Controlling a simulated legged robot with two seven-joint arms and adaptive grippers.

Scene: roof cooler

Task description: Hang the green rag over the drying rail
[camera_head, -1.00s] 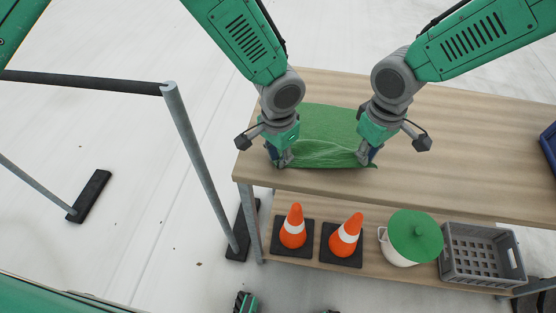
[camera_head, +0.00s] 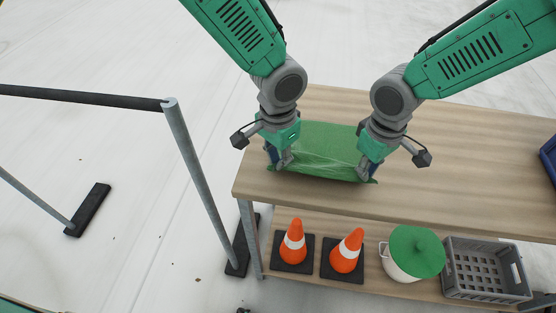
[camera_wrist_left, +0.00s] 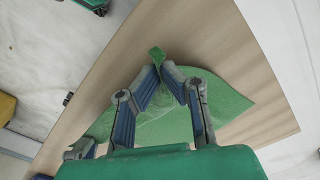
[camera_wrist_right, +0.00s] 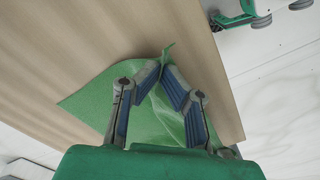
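The green rag (camera_head: 322,148) is spread at the left end of the wooden table, with its near edge stretched between my two grippers. My left gripper (camera_head: 280,168) is shut on the rag's near left corner; a pinched tip of cloth pokes out between the fingertips in the left wrist view (camera_wrist_left: 158,62). My right gripper (camera_head: 364,176) is shut on the near right corner, with a cloth tip between the fingertips in the right wrist view (camera_wrist_right: 166,62). The drying rail (camera_head: 80,92) is a dark horizontal bar on grey posts, left of the table, apart from the rag.
The table (camera_head: 460,170) has clear room on its right, up to a blue crate (camera_head: 549,148). The lower shelf holds two orange cones (camera_head: 293,242), a white pot with a green lid (camera_head: 416,252) and a grey crate (camera_head: 486,268). A rail post (camera_head: 200,180) stands close to the table's left end.

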